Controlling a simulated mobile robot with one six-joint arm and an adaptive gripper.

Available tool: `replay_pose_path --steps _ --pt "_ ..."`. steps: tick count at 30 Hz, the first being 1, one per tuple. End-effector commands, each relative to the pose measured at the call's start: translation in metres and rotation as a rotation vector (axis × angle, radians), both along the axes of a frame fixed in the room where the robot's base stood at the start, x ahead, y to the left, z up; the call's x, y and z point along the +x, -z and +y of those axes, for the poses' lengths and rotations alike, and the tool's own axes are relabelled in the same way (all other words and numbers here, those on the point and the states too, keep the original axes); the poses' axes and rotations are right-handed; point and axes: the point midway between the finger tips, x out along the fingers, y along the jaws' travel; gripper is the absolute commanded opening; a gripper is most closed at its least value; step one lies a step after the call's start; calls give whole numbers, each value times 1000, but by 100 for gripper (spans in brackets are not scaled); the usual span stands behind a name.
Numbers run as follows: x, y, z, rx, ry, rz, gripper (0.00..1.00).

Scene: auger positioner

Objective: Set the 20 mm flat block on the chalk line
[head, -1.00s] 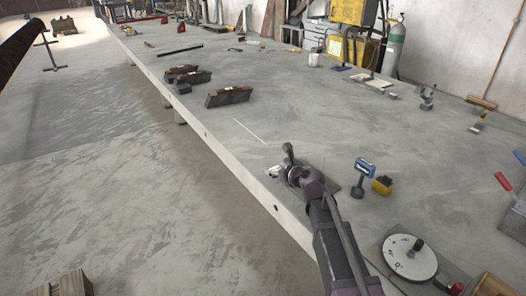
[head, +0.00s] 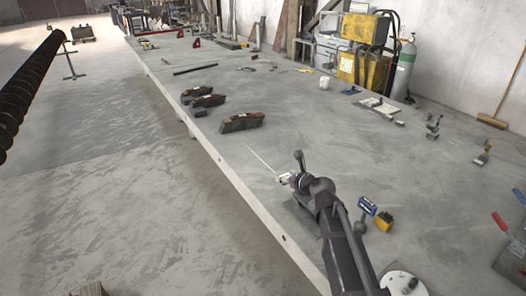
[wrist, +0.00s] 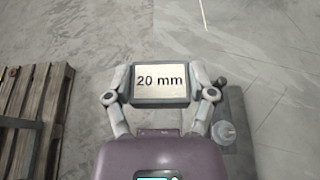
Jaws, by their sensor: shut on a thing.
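My gripper (head: 285,178) is low over the table's left edge region, at the near end of the chalk line. In the wrist view, my gripper (wrist: 160,88) is shut on the 20 mm flat block (wrist: 160,84), its white face labelled "20 mm" towards the camera and a finger on each side. In the head view the block is a small pale shape that I cannot make out clearly. The chalk line (head: 262,158) is a thin white stroke on the grey table; a thin pale line shows at the top of the wrist view (wrist: 204,14). The block's underside is hidden.
Dark blocks with brown tops (head: 242,122) stand beyond the line. A blue-headed tool (head: 367,205) and a yellow block (head: 384,221) are right of my arm. A dark plate (wrist: 240,105) lies right of the gripper.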

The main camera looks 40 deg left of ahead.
Motion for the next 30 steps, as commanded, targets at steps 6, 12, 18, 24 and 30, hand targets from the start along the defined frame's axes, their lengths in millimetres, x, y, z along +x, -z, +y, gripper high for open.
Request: replay_pose_path --steps 6,12,18,24,30 --pt "0 -45 0 1 0 0 10" --pt "0 -78 0 1 0 0 10" --pt "0 -110 0 1 0 0 10" --pt "0 -143 0 1 0 0 10" --pt "0 -174 0 1 0 0 10"
